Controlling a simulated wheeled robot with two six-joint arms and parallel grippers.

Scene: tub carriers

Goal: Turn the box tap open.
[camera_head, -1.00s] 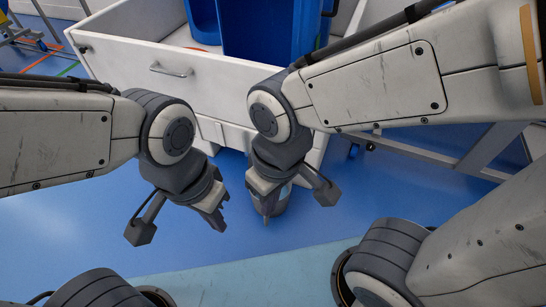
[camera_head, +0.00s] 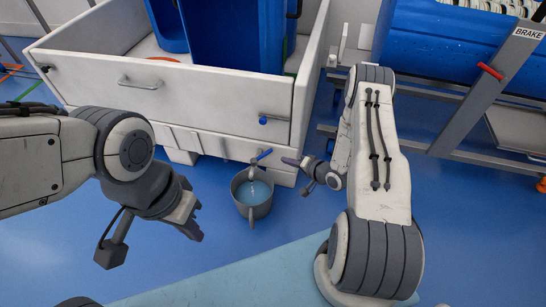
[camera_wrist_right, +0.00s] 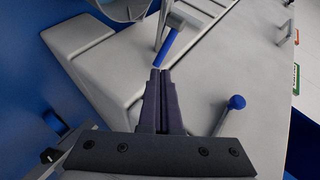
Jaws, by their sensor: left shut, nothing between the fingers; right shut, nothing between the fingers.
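The box tap (camera_head: 253,172) sits low on the front of the white box (camera_head: 190,106), with a blue lever (camera_head: 262,155) slanting up to the right. In the right wrist view the blue lever (camera_wrist_right: 170,46) lies just beyond my fingertips. My right gripper (camera_head: 286,161) is shut and empty, pointing left at the lever from its right side. Its fingers (camera_wrist_right: 160,73) are together in the wrist view; whether they touch the lever I cannot tell. My left gripper (camera_head: 199,222) is shut and empty, left of the bucket.
A grey bucket (camera_head: 242,207) stands on the blue floor under the tap, pale blue inside. A rod with a blue knob (camera_head: 263,120) is on the box front above the tap. A metal frame marked BRAKE (camera_head: 482,80) is at right.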

